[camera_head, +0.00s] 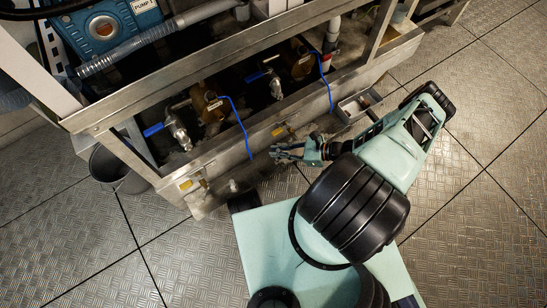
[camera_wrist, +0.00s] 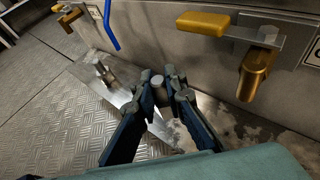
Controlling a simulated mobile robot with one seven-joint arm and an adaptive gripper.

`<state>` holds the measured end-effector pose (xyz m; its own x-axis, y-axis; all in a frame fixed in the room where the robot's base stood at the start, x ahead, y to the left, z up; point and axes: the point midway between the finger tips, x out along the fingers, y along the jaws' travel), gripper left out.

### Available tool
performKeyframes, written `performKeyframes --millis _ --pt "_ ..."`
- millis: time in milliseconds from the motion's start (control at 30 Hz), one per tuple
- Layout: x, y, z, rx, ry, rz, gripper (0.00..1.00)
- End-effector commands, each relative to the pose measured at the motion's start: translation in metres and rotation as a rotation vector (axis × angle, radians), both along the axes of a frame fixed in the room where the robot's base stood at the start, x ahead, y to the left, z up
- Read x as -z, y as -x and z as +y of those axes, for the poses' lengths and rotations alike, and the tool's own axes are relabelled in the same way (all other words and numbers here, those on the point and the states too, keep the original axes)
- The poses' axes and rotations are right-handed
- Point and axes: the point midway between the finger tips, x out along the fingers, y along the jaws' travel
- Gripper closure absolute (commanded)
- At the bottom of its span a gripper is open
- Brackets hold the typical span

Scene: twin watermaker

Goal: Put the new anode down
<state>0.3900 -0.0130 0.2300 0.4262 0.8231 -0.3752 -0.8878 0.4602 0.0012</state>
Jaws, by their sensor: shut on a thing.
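My gripper (camera_head: 285,152) reaches out over the low metal ledge at the foot of the frame. In the wrist view my gripper (camera_wrist: 165,92) is shut on a small grey cylinder (camera_wrist: 157,82), apparently the new anode. Only its upper end shows clearly; the fingers hide the rest. In the head view the held piece is too small to make out. I cannot tell whether it touches the ledge (camera_wrist: 207,115) beneath.
A metal fitting (camera_wrist: 104,74) stands on the ledge left of my gripper. A yellow-handled brass valve (camera_wrist: 257,70) sticks out at right. A small tray (camera_head: 343,113) holding small items lies on the right. A dark bucket (camera_head: 112,168) stands at left. Blue cables hang down the frame.

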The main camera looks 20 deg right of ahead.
Motion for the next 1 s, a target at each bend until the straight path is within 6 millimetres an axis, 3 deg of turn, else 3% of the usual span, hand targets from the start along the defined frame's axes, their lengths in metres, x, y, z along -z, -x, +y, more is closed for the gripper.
performKeyframes --millis 267,467,867,900,1000 --pt "0.018 -0.006 0.013 0.001 -0.001 -0.001 1.0" --pt "0.049 -0.007 0.015 0.001 0.001 -0.001 1.0" --pt "0.052 -0.007 0.015 0.001 0.001 -0.001 1.0" --pt "0.052 -0.007 0.014 0.001 0.001 -0.001 0.86" --pt "0.052 -0.007 0.014 0.001 0.001 -0.001 0.75"
